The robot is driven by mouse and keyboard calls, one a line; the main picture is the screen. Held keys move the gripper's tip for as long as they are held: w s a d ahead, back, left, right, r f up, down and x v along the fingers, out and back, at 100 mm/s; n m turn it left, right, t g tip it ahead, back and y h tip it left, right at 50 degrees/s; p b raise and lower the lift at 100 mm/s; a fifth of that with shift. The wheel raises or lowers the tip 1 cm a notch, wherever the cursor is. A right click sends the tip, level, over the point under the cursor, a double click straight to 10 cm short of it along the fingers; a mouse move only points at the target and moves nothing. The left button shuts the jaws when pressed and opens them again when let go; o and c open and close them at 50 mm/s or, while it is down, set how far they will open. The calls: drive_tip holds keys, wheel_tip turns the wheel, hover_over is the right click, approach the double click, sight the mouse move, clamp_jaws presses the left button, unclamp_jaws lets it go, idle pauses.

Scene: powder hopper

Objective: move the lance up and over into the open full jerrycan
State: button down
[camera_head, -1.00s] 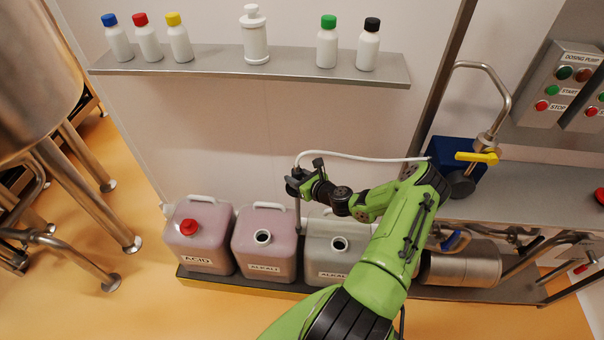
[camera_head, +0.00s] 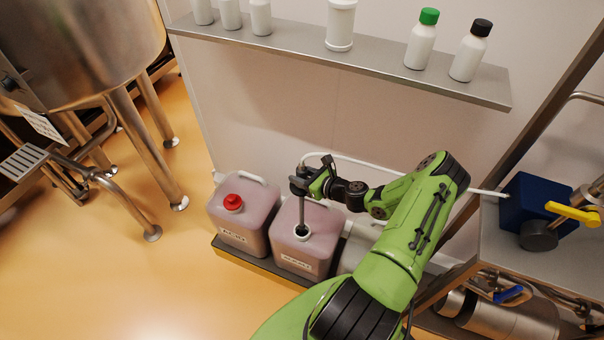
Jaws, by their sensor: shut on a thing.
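My gripper (camera_head: 302,187) is shut on the lance (camera_head: 301,215), a thin grey upright rod. The lance's lower end meets the open mouth of the middle jerrycan (camera_head: 318,252); how deep it reaches inside cannot be told. This jerrycan is full of pinkish liquid and has a front label. A white hose (camera_head: 350,163) runs from the lance top behind my arm to the blue pump (camera_head: 524,207). The paler right jerrycan (camera_head: 352,255) is mostly hidden behind my arm.
A red-capped acid jerrycan (camera_head: 245,228) stands close at the left on the same low platform (camera_head: 258,265). A shelf (camera_head: 385,63) with bottles is above. A steel tank (camera_head: 85,50) on legs stands at the left; the floor in front is clear.

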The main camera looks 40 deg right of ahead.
sight(304, 224)
wheel_tip(304, 224, down, 30)
drive_tip(key=b, duration=2.4)
drive_tip(key=shift+f+b, duration=0.15)
drive_tip(key=shift+b, duration=0.15)
drive_tip(key=c, duration=0.8)
unclamp_jaws()
drive_tip(key=shift+o, duration=1.4)
